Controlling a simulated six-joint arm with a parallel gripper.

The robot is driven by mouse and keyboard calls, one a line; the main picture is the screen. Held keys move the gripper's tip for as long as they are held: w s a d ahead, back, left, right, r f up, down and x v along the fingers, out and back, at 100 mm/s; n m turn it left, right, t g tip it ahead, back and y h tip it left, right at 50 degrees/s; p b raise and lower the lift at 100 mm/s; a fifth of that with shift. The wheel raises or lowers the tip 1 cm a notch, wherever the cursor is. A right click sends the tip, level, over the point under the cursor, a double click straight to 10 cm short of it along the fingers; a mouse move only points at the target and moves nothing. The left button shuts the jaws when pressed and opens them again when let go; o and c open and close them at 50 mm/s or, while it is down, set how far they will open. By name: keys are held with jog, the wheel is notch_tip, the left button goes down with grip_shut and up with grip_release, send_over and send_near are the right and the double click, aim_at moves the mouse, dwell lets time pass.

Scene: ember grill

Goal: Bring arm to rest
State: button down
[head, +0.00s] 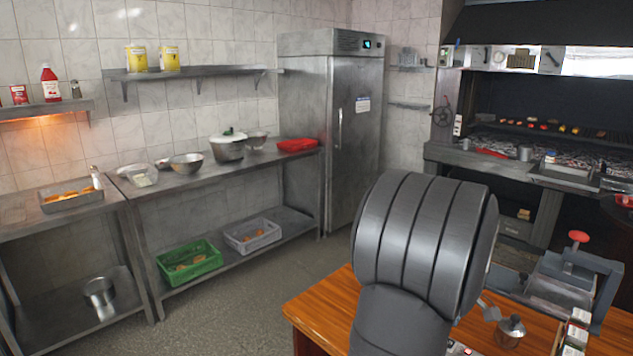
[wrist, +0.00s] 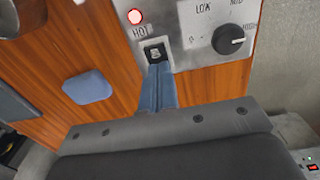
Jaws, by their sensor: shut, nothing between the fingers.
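My arm is the large dark grey ribbed link in the head view, standing over the wooden counter (head: 335,300); my gripper is hidden there. In the wrist view my gripper (wrist: 157,68) shows as two narrow blue-grey fingers, shut together and empty. Their tips point at a black switch (wrist: 155,52) on a metal control panel (wrist: 185,35). I cannot tell whether they touch it. A red lamp (wrist: 135,16) above the word HOT looks lit. A black dial (wrist: 229,39) sits to its right, among the LOW, MID and HIGH marks.
A blue pad (wrist: 88,87) lies on the wood left of the fingers. A fridge (head: 330,130) and grill lie beyond; the floor (head: 250,285) at left is open.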

dwell(0.3)
notch_tip(320, 180, up, 16)
jog(key=s+d, duration=0.2)
jog(key=s, duration=0.1)
jog(key=shift+d+t+y, duration=0.3)
jog(key=shift+d, duration=0.1)
dwell(0.8)
jog(key=c, duration=2.1)
grip_release()
jog(key=o, duration=1.5)
jog(key=s+r, duration=0.1)
jog(key=s, duration=0.1)
jog(key=s+d+r, duration=0.1)
jog(key=s+r, duration=0.2)
jog(key=s, duration=0.1)
jog(key=shift+s+d+r, duration=0.15)
jog(key=shift+s+d, duration=0.1)
jog(key=shift+s, duration=0.05)
jog(key=shift+c, duration=0.2)
jog(key=o, duration=0.3)
jog(key=shift+s+f, duration=0.2)
jog(key=o, duration=0.3)
notch_tip(320, 180, down, 9)
jog(key=shift+f, duration=0.2)
jog(key=shift+o, duration=0.2)
